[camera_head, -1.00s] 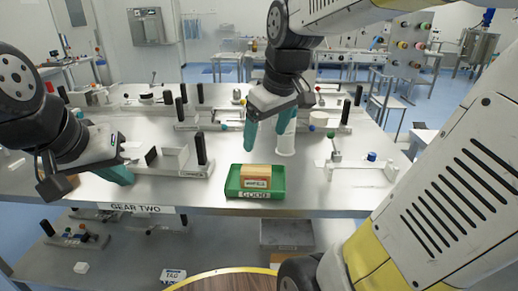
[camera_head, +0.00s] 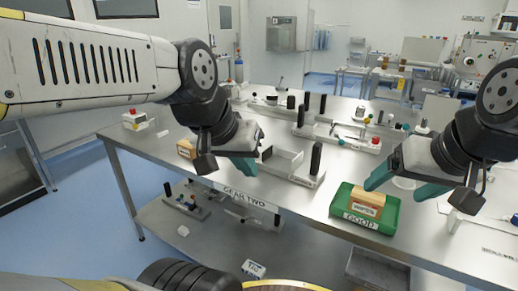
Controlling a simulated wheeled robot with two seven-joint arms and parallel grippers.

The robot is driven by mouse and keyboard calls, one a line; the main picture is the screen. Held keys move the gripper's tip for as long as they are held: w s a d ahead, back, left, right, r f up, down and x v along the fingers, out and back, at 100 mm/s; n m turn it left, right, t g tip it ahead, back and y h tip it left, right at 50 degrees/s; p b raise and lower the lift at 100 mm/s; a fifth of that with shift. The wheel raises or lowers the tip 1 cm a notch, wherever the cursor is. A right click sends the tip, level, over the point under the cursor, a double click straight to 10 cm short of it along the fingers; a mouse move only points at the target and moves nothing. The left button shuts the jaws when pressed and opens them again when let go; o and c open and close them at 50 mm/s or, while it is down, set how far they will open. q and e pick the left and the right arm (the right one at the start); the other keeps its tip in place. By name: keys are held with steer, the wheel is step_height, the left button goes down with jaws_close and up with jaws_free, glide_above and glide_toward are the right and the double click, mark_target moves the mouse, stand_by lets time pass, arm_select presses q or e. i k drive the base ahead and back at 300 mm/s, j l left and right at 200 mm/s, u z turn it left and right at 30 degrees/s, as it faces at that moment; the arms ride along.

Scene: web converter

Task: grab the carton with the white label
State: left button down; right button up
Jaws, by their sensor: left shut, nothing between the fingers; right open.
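A small tan carton with a white label (camera_head: 368,200) lies in a green tray marked GOOD (camera_head: 345,213) near the front edge of the steel table. My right gripper (camera_head: 400,190) is open, with its teal fingers pointing left, close above the tray and beside the carton; I cannot tell if a finger touches it. My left gripper (camera_head: 250,167) is shut and empty, above the front edge of the table, left of the tray. Another tan block (camera_head: 185,148) shows partly behind my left gripper.
Metal fixtures with black posts (camera_head: 316,158) stand along the table (camera_head: 300,205). A lower shelf holds small parts (camera_head: 187,202). A white device (camera_head: 135,120) sits at the table's left end.

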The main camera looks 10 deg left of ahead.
mark_target(185, 149)
steer(key=i+j+u, duration=0.3)
steer(key=i+j, duration=0.15)
steer(key=j, duration=0.15)
steer(key=i+j+u, duration=0.3)
steer(key=i+j, duration=0.15)
steer(key=i, duration=0.1)
